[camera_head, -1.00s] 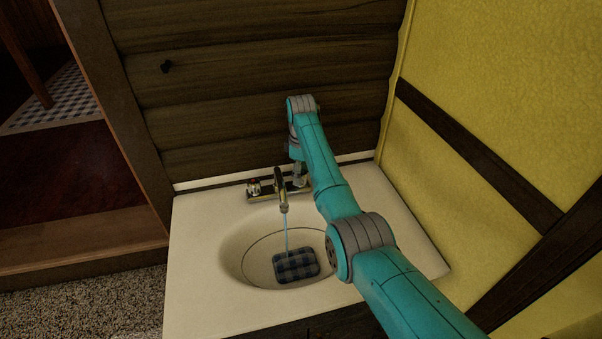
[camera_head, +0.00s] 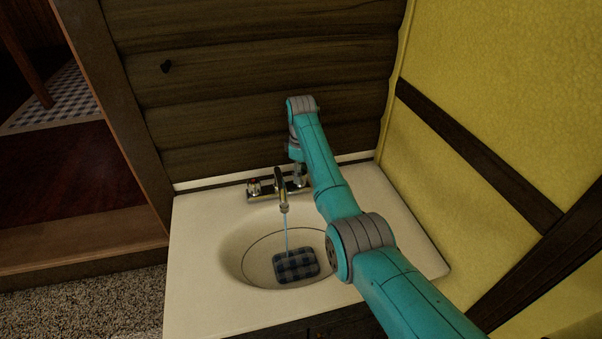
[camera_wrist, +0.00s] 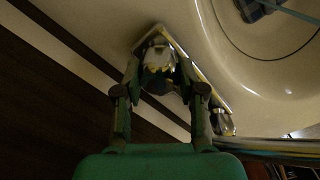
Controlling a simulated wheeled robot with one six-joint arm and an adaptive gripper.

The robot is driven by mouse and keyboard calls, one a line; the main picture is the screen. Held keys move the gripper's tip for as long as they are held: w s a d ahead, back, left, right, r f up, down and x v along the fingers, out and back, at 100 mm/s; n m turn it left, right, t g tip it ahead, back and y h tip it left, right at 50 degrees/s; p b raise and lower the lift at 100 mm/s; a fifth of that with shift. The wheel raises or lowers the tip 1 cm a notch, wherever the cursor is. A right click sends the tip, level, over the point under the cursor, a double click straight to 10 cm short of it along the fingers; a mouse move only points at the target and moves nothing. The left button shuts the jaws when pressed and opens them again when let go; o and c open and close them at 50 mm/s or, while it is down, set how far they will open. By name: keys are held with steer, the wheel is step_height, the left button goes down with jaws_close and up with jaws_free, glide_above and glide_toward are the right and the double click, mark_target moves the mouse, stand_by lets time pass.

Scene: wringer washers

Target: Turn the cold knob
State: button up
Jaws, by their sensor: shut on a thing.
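The tap (camera_head: 281,187) stands at the back of the white sink (camera_head: 200,270), and a thin stream of water runs from its spout into the basin. A knob with a red mark (camera_head: 254,188) is on the left of the tap. The cold knob (camera_wrist: 158,58) is on the right side, mostly hidden by my arm in the head view. In the wrist view, my gripper (camera_wrist: 160,68) is shut on this knob, one finger on each side of it. In the head view, my gripper (camera_head: 299,174) points down at the right end of the tap.
A dark checked sponge or cloth (camera_head: 296,265) lies in the basin under the stream. A wooden plank wall (camera_head: 240,90) stands close behind the sink. A yellow wall (camera_head: 500,120) with dark beams is at the right.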

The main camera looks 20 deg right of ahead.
steer(key=shift+o, duration=0.2)
steer(key=shift+m, duration=2.8)
steer(key=o, duration=1.1)
step_height(320, 180, up, 12)
